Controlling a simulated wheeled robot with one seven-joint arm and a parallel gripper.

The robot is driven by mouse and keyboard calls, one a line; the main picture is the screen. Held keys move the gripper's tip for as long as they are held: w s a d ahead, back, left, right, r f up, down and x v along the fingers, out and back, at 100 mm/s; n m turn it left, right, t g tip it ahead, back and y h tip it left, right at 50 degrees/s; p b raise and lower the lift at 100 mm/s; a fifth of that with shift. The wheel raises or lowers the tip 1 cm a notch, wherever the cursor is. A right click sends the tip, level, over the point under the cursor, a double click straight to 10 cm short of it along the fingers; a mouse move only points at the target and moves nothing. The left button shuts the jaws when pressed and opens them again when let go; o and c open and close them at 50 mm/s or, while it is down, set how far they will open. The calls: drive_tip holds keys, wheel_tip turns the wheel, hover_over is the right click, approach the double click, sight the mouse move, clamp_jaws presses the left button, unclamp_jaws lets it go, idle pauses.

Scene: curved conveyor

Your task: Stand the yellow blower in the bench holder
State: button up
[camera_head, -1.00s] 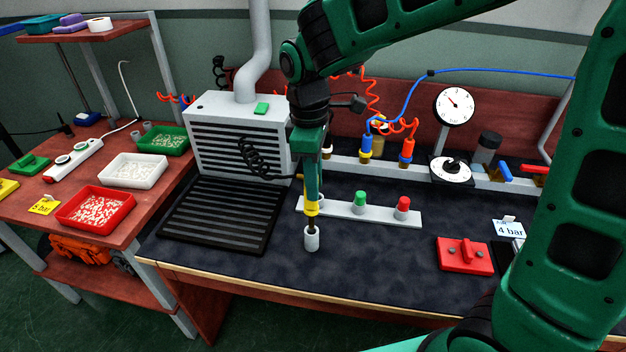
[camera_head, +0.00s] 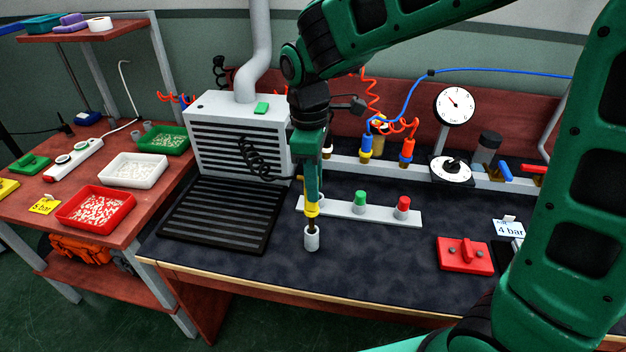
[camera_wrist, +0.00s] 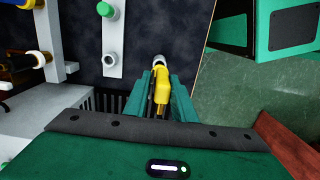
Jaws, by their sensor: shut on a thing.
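The yellow blower (camera_head: 311,210) is upright in my gripper (camera_head: 311,196), which is shut on it. It also shows in the wrist view (camera_wrist: 162,90) between the green fingers (camera_wrist: 162,105). The pale grey cup-shaped bench holder (camera_head: 312,240) stands on the dark bench top directly below the blower. The blower's dark nozzle reaches down to the holder's mouth and seems to enter it; how deep I cannot tell. In the wrist view the holder's round rim (camera_wrist: 158,61) shows just beyond the blower's tip.
A grey rail (camera_head: 385,215) with green and red nozzles lies just behind and right of the holder. A black slotted tray (camera_head: 222,217) lies to the left, below a white extractor box (camera_head: 240,135). A red block (camera_head: 465,255) sits to the right. The bench between is clear.

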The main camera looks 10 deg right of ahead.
sight(314, 205)
drive_tip(key=shift+f, duration=3.25)
drive_tip(key=o, duration=1)
drive_tip(key=shift+c, duration=0.2)
drive_tip(key=r, duration=1)
drive_tip(key=shift+w+a+r, duration=0.15)
drive_tip(key=shift+a+r, duration=0.1)
drive_tip(key=shift+r, duration=0.1)
drive_tip(key=s+d+m, duration=0.6)
drive_tip(key=d+m, duration=0.1)
drive_tip(key=d, duration=0.6)
drive_tip(key=s+d+m, duration=0.7)
drive_tip(key=d, duration=0.6)
drive_tip(key=s+d+f+m, duration=0.2)
drive_tip(key=s+d+m, duration=0.2)
drive_tip(key=s, duration=0.5)
drive_tip(key=shift+s+f+m+y, duration=0.15)
drive_tip(key=shift+f+m+y, duration=0.25)
drive_tip(key=shift+m, duration=0.5)
